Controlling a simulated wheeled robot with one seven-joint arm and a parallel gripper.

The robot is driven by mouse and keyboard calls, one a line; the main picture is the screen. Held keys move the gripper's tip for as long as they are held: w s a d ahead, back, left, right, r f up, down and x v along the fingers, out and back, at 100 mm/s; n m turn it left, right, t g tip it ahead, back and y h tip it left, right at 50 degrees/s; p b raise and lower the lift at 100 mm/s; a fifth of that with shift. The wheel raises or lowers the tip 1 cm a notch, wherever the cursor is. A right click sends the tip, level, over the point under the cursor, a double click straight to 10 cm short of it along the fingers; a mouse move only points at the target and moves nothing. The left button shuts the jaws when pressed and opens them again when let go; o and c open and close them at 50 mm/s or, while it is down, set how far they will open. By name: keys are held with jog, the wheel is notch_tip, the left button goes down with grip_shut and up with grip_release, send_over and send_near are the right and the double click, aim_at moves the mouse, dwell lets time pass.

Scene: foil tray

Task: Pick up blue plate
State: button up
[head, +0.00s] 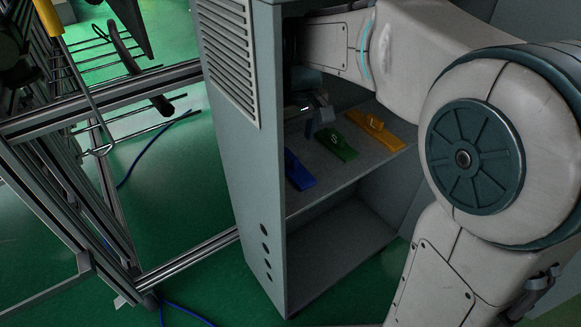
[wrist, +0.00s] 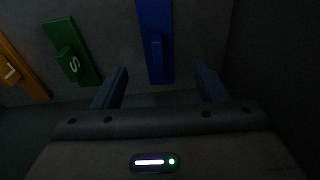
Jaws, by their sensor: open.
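The blue plate (head: 299,171) lies on the cabinet shelf at the left end of a row of coloured plates. It also shows in the wrist view (wrist: 155,45), with a raised blue handle along its middle. My gripper (wrist: 162,82) is open and empty, and in the wrist view the plate's near end lies between its two fingertips in the picture. I cannot tell the height of the fingers above the shelf.
A green plate (head: 337,144) marked S and an orange plate (head: 376,130) marked L lie beside the blue one on the shelf (head: 345,180). The cabinet's side wall (head: 238,150) stands close to the blue plate. A metal frame (head: 60,190) stands at left.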

aim_at(291, 154)
jog(key=f+b, duration=0.1)
jog(key=f, duration=0.1)
jog(key=w+f+b, duration=0.1)
jog(key=f, duration=0.1)
jog(key=f+b, duration=0.2)
jog(key=f, duration=0.1)
jog(key=shift+w+a, duration=0.2)
jog(key=shift+a, duration=0.1)
jog(key=shift+c, duration=0.3)
jog(key=c, duration=1)
